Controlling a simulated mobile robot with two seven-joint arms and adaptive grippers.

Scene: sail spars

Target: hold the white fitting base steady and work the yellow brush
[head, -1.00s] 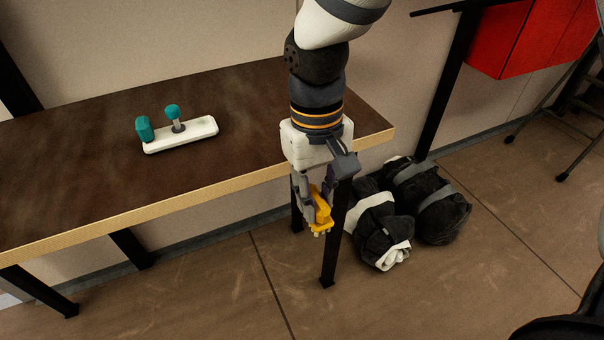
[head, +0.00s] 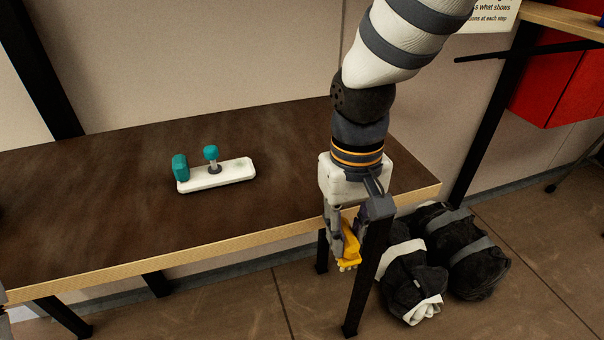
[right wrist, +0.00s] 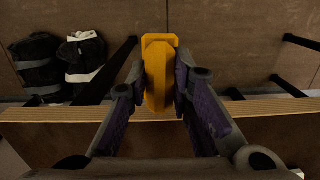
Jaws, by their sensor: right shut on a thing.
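The white fitting base (head: 235,173) lies flat on the dark tabletop, left of my right arm in the head view. A teal block (head: 180,167) is at its left end, and a teal knob on a short grey stem (head: 211,153) stands near its middle. My right gripper (head: 345,252) points down just off the table's front edge, apart from the base. It is shut on the yellow brush (head: 350,246). In the right wrist view the brush (right wrist: 159,72) sits between the two fingers, over the floor. My left gripper cannot be made out.
The table (head: 90,190) has a pale front edge and much bare top around the base. Black bundles with grey and white bands (head: 468,258) lie on the floor by the table's right leg. A red cabinet (head: 565,85) is at upper right.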

